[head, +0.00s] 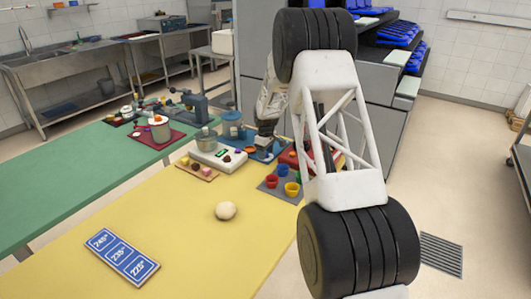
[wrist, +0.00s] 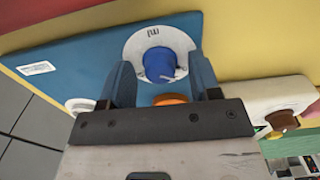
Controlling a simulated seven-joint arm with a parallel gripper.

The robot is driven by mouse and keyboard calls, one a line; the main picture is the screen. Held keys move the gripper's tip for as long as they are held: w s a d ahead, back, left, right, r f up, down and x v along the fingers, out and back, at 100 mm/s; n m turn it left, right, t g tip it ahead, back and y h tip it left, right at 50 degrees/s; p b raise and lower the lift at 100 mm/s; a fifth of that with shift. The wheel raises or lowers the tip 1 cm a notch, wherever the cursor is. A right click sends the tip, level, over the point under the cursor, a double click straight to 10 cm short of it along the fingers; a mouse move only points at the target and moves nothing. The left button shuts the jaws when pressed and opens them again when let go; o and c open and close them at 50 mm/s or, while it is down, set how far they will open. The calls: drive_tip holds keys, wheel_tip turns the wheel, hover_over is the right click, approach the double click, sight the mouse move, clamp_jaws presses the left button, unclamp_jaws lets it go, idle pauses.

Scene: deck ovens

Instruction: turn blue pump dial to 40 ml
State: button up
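The blue pump dial (wrist: 160,64) sits on a white round scale (wrist: 150,34) with small dark markings, on a blue panel (wrist: 95,48) in the wrist view. My gripper (wrist: 160,60) is open, with one finger on each side of the dial. A narrow gap seems to show on both sides. I cannot read the dial's setting. An orange part (wrist: 171,98) shows between the fingers, partly hidden by the gripper body. In the head view my gripper (head: 265,141) is low over the blue panel (head: 275,152); the dial itself is hidden there.
A white device (head: 218,157) stands left of the panel. Red and yellow cups (head: 292,189) stand on a grey mat nearby. A dough ball (head: 226,210) and a blue temperature sign (head: 122,256) lie on the yellow table (head: 190,262), whose front is mostly clear.

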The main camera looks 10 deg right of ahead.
drive_tip(key=c, duration=0.8)
drive_tip(key=shift+o, duration=0.2)
drive_tip(key=shift+m, duration=0.3)
drive_tip(key=m, duration=0.3)
drive_tip(key=shift+r+m, duration=0.1)
drive_tip(key=shift+m, duration=0.3)
drive_tip(key=m, duration=0.3)
drive_tip(key=shift+m, duration=0.4)
drive_tip(key=m, duration=0.3)
drive_tip(key=shift+m, duration=2.3)
